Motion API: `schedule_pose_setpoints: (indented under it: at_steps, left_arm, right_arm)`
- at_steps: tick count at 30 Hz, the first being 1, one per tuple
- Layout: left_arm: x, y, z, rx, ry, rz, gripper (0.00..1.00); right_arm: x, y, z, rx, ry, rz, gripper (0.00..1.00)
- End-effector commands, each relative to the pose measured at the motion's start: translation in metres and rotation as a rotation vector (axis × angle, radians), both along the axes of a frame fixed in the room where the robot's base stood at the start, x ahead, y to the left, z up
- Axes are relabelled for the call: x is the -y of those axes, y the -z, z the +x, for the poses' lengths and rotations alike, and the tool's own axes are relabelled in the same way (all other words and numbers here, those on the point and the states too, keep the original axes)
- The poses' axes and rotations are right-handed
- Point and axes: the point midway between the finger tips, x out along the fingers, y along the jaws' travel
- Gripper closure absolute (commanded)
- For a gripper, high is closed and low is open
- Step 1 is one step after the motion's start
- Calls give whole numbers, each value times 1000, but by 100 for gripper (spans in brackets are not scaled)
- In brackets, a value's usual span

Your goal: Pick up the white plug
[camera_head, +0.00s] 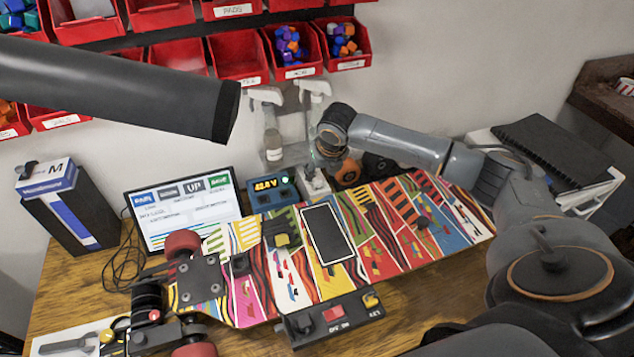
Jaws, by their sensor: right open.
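A small white block (316,186), which looks like the white plug or its socket, sits behind the skateboard, just right of the blue display box. Its details are too small to tell the plug apart from a socket. My right gripper (325,158) reaches over from the right and hangs just above this block. It is open, and no object shows in it. Its fingers are small and partly hidden by the wrist. My left gripper is out of view.
A colourful electric skateboard (375,230) lies across the wooden table (75,280). A blue display box (275,192), a screen (183,212) and spray bottles (272,140) stand behind it. Red bins (240,60) line the wall. A dark box (70,220) stands left.

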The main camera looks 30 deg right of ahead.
Motion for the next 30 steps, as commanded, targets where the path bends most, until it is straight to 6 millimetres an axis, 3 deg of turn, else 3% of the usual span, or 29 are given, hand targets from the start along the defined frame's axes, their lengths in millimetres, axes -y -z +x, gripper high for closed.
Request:
schedule_pose_setpoints:
  at_steps: [10, 19, 26, 30]
  left_arm:
    - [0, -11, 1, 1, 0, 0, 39]
    - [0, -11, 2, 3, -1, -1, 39]
    - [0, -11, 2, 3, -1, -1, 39]
    - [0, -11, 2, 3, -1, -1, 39]
  right_arm:
    - [0, 42, 17, -2, 1, 2, 51]
    - [1, 47, 19, -1, -1, 0, 51]
    - [1, 47, 19, -1, -1, 0, 98]
    - [1, 46, 19, 0, -1, 0, 100]
